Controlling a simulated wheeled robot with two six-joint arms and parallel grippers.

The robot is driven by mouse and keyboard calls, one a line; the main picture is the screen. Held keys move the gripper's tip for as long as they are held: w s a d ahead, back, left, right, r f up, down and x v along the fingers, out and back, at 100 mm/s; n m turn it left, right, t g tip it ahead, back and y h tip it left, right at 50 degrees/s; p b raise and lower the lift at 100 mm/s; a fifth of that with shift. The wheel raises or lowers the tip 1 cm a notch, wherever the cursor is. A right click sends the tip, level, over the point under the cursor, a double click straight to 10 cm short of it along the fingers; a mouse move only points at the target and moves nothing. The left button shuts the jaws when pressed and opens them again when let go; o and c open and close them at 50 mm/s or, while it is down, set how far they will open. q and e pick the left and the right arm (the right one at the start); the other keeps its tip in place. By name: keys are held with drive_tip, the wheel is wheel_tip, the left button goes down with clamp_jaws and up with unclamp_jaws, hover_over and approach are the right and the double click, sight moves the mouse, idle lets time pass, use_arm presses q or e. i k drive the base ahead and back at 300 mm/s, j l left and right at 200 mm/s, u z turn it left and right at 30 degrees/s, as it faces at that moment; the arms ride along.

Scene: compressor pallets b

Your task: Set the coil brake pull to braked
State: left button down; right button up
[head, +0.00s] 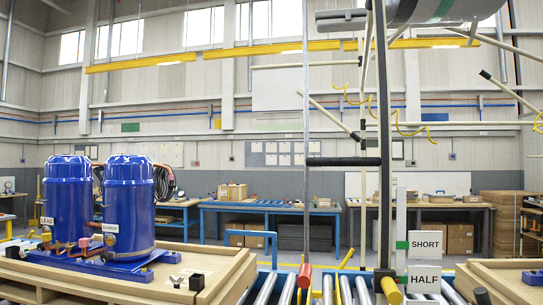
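A thin grey cord or rod (306,130) hangs down the middle of the head view and ends in a red handle (304,275) low over the rollers. It looks like the coil brake pull, but no label on it shows whether it is braked. A large grey roll (425,8) is cut off at the top right, beside a dark upright post (383,150). A yellow-ended part (391,290) shows at the foot of the post. Neither of my grippers is in view.
White signs read SHORT (425,243) and HALF (424,279). Two blue compressors (129,205) stand on a wooden pallet (215,270) at left. Rollers (287,291) run along the bottom middle. Another pallet (510,280) is at right. Workbenches (268,207) stand behind.

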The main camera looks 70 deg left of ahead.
sight(304, 281)
drive_tip(key=u, duration=1.95)
drive_tip(key=k, duration=0.4)
